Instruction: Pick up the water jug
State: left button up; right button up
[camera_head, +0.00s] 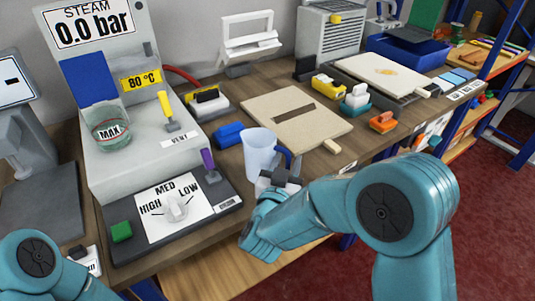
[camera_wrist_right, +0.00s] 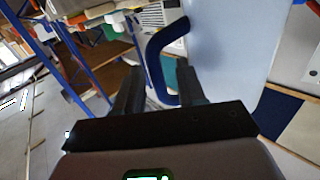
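The water jug (camera_head: 259,152) is a translucent pale-blue pitcher with a dark blue handle, standing upright near the front edge of the bench. Its handle side faces my right gripper (camera_head: 282,177), which is beside the jug at the lower right. In the right wrist view, the jug (camera_wrist_right: 228,45) fills the upper right, and its blue handle (camera_wrist_right: 153,55) lies ahead of and between the two dark fingers of the gripper (camera_wrist_right: 160,80). The fingers are apart, and contact with the handle cannot be told. My left gripper is out of view; only my left arm shows.
The steam machine (camera_head: 150,110) with its dial panel (camera_head: 176,207) stands left of the jug. A blue block (camera_head: 228,135) and a beige board (camera_head: 295,118) lie behind it. An orange item (camera_head: 383,122) sits to the right. The bench's front edge is close to the jug.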

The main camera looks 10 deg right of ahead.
jog(key=shift+w+d+f, duration=0.1)
jog(key=shift+w+d, duration=0.1)
jog(key=shift+w, duration=0.1)
jog(key=shift+s, duration=0.15)
grip_shut()
